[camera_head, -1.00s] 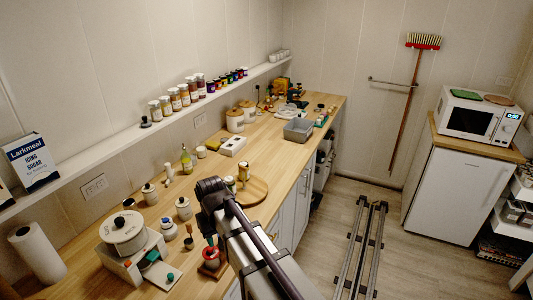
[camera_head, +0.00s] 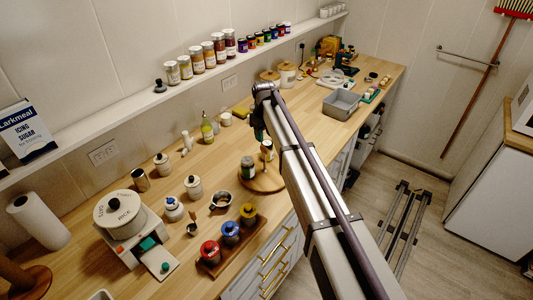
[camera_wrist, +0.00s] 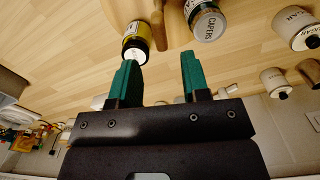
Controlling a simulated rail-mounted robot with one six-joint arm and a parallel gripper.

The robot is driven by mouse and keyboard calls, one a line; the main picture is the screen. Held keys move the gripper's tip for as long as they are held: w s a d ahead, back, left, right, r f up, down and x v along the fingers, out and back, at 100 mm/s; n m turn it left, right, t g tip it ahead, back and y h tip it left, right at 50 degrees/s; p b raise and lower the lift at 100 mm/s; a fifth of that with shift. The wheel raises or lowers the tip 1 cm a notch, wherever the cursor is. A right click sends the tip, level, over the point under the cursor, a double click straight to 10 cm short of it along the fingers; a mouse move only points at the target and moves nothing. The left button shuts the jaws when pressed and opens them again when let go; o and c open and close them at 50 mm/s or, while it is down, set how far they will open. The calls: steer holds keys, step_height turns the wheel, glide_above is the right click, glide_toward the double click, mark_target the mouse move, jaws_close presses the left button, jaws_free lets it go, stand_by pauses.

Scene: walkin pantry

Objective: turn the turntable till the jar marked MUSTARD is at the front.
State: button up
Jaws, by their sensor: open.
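The turntable (camera_head: 275,184) is a round wooden board on the counter, partly hidden by my arm in the head view. Two jars show on it there: a white-labelled jar (camera_head: 248,168) on the left and another jar (camera_head: 267,150) farther back. No label reading MUSTARD is legible. My gripper (camera_wrist: 161,75) is open, with nothing between its green fingers; in the head view it hangs beyond the turntable.
A rack with red, blue and yellow jars (camera_head: 230,236) stands front of the turntable. A bottle (camera_head: 207,128) stands behind. A grey bin (camera_head: 341,105) is farther right.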

mark_target(265, 147)
step_height(265, 147, down, 7)
steer(key=b, duration=0.5)
steer(key=shift+r, duration=0.25)
jaws_close()
